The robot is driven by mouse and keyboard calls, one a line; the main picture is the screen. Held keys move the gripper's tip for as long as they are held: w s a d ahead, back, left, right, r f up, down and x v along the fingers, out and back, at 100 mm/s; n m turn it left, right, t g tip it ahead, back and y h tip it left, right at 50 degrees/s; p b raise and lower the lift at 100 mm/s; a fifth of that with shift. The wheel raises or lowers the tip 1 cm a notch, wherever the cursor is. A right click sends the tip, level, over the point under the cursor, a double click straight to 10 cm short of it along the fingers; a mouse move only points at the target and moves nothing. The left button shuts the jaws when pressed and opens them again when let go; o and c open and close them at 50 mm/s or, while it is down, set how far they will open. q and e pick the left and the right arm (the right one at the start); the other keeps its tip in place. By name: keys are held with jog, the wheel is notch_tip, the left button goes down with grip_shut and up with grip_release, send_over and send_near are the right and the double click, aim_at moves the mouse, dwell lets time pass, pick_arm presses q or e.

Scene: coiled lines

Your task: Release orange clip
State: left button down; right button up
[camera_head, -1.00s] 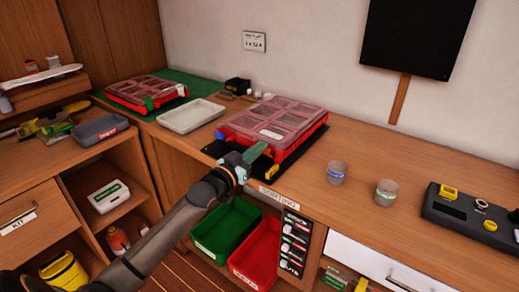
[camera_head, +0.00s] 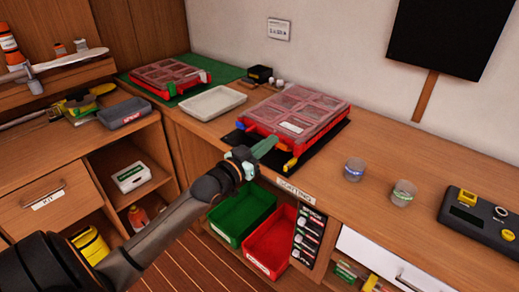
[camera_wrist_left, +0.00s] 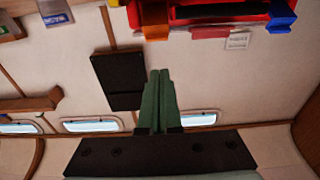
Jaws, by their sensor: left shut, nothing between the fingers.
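The near red case (camera_head: 262,117) with a clear, divided lid lies closed on a black mat on the bench. A yellow-orange clip (camera_head: 290,164) shows at its front right corner and a blue clip (camera_head: 240,126) at its front left. My left gripper (camera_head: 266,147) is shut and empty, its green fingers in front of the case between these clips. Whether they touch the case is unclear. My right gripper is out of view.
A white tray (camera_head: 213,101) and a second red case (camera_head: 166,76) on a green mat lie further left. Two clear cups (camera_head: 354,169) and a dark control box (camera_head: 484,225) stand to the right. Green (camera_head: 240,214) and red (camera_head: 270,247) bins sit below the bench edge.

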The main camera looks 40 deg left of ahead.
pick_arm(q)
jog(key=shift+s+a+f, duration=0.1)
jog(key=shift+s+f, duration=0.05)
jog(key=shift+s, duration=0.8)
jog(key=shift+s+a+f, duration=0.1)
jog(key=shift+s, duration=0.85)
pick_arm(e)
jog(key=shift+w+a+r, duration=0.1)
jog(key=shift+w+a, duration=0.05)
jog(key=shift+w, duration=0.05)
pick_arm(q)
jog(key=s+d+f+g+p, duration=0.25)
jog(key=s+d+f, duration=0.25)
jog(key=f, duration=0.3)
jog(key=s+d+f+g+p, duration=0.1)
jog(key=s+d+f+g, duration=0.3)
jog(key=f, duration=0.5)
jog(key=s+d+f+g, duration=0.1)
jog(key=s+d+f, duration=0.3)
jog(key=s+d, duration=0.1)
jog(key=s+d+f+m+g+h+p, duration=0.1)
jog(key=s+d+f, duration=0.3)
jog(key=s, duration=0.4)
jog(key=shift+s+d+f+g, duration=0.2)
jog(key=shift+s+d+g, duration=0.1)
jog(key=shift+d+g, duration=0.15)
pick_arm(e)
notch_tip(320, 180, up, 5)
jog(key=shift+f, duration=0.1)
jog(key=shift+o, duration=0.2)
